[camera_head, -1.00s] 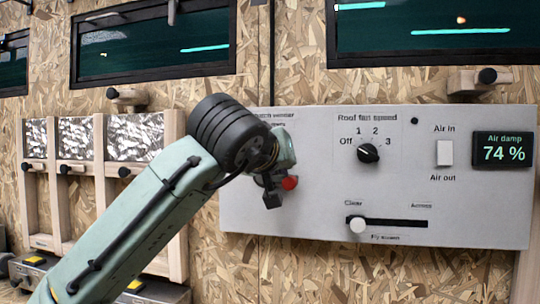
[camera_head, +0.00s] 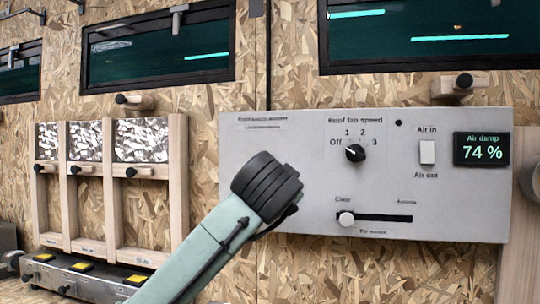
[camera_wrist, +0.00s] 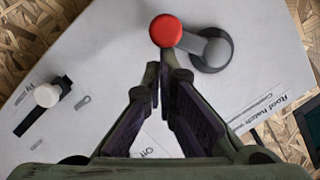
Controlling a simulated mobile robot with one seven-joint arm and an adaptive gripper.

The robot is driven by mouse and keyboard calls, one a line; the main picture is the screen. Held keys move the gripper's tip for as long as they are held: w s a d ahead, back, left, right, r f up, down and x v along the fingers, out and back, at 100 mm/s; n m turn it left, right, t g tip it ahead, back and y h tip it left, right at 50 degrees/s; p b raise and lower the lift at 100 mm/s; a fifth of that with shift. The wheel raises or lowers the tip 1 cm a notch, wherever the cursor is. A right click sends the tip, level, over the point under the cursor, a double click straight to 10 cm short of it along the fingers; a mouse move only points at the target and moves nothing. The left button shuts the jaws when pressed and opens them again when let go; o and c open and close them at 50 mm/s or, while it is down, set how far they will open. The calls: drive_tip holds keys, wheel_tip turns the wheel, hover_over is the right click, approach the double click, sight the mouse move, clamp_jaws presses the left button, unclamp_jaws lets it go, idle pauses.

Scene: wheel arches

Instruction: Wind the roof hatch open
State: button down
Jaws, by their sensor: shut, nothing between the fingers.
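The roof hatch winder is a crank with a round red knob (camera_wrist: 165,30) on a grey arm and hub (camera_wrist: 212,50), mounted on the pale grey panel (camera_wrist: 95,60). Its label, turned in the wrist view, reads "Roof hatch". My gripper (camera_wrist: 158,72) is shut and empty. Its fingertips appear just below the red knob in the picture; I cannot tell whether they touch it. In the head view my arm's dark wrist joint hides the crank and gripper.
The panel also carries a fan speed dial (camera_head: 355,153), a white air switch (camera_head: 428,152), a slider knob (camera_head: 346,219) and a display (camera_head: 482,149) reading 74 %. A wooden rack (camera_head: 178,180) stands left. Dark windows (camera_head: 160,45) are above.

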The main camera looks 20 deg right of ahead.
drive_tip(key=w+a+f+m+t+b, duration=0.1)
drive_tip(key=w+a+m, duration=0.1)
drive_tip(key=m, duration=0.5)
drive_tip(key=w+a+f+m+t+b, duration=0.1)
drive_tip(key=w+a+f+m+t, duration=0.1)
drive_tip(key=a+m, duration=0.3)
drive_tip(key=w+m, duration=0.1)
drive_tip(key=m, duration=0.2)
drive_tip(key=shift+a+f+m+t+h, duration=0.25)
drive_tip(key=shift+m+t+h, duration=0.05)
drive_tip(key=shift+w+a, duration=0.15)
drive_tip(key=shift+w, duration=0.1)
idle(0.5)
